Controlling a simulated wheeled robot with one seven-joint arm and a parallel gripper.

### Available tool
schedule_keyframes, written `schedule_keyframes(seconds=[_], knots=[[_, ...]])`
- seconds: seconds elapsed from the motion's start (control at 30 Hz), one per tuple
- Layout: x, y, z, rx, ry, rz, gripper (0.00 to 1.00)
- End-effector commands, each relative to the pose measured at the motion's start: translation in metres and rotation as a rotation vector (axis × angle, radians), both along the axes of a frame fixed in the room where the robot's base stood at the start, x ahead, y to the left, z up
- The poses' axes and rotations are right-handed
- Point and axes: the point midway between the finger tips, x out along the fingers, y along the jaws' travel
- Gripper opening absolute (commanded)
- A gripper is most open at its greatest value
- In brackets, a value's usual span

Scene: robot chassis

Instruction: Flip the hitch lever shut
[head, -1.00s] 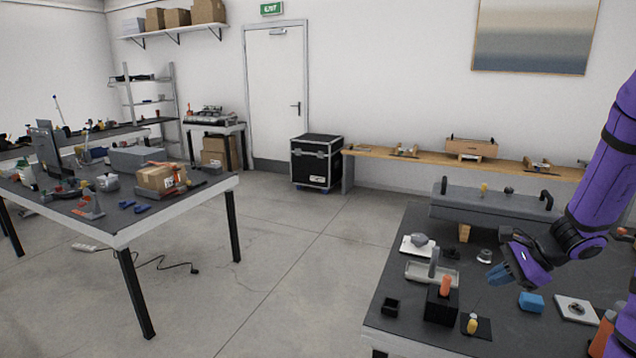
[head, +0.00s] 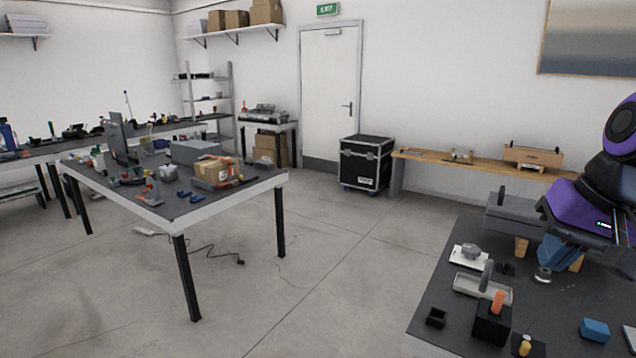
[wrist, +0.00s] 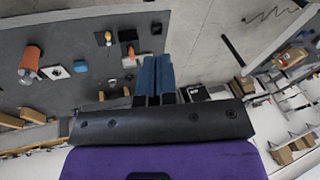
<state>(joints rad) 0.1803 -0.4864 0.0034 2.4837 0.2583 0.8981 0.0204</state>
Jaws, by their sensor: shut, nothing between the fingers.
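I cannot tell for certain which part is the hitch lever. An upright grey lever-like piece (head: 486,275) stands at a pale grey tray (head: 467,283) on the right-hand table in the head view. My gripper (head: 558,252) is beyond it, over the back of the same table, with its blue fingers pointing down. In the wrist view my gripper (wrist: 157,62) shows its two blue fingers together, with nothing between them.
The dark table (head: 455,320) also holds a black block with an orange piece (head: 498,301), a blue block (head: 594,330) and a white plate with a grey knob (head: 469,255). A long grey box (head: 510,212) stands at its back. Open floor (head: 330,270) separates it from the left table.

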Motion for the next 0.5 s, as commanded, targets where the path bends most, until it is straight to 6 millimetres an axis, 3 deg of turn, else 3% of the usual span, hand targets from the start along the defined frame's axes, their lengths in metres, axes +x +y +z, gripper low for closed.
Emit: schedule_keyframes(seconds=[0.2, 0.5], knots=[[-0.039, 0.011, 0.024, -0.165, -0.122, 0.180, 0.00], [-0.060, 0.012, 0.035, -0.266, -0.193, 0.275, 0.00]])
